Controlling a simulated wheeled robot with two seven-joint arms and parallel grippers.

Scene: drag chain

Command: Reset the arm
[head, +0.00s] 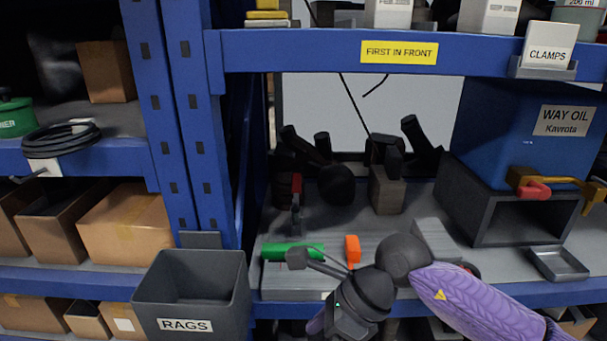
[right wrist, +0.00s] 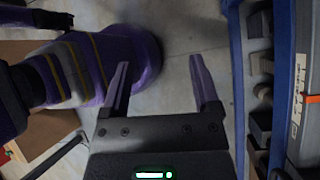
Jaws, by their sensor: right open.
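My right arm (head: 465,300), with a purple sleeve and dark joints, comes in from the lower right in the head view, in front of the shelf. My right gripper (head: 345,318) hangs at the bottom edge there, its fingers mostly cut off or hidden. In the right wrist view my right gripper (right wrist: 160,78) is open, its two fingers wide apart with nothing between them. The grey floor shows beyond them. My left gripper is not seen in the head view.
A dark bin marked RAGS (head: 190,295) hangs left of the gripper. The shelf (head: 430,291) behind the arm holds a green cylinder (head: 285,250), an orange piece (head: 353,250), dark tools and a grey box (head: 515,217). Shelf edges run along the right of the wrist view.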

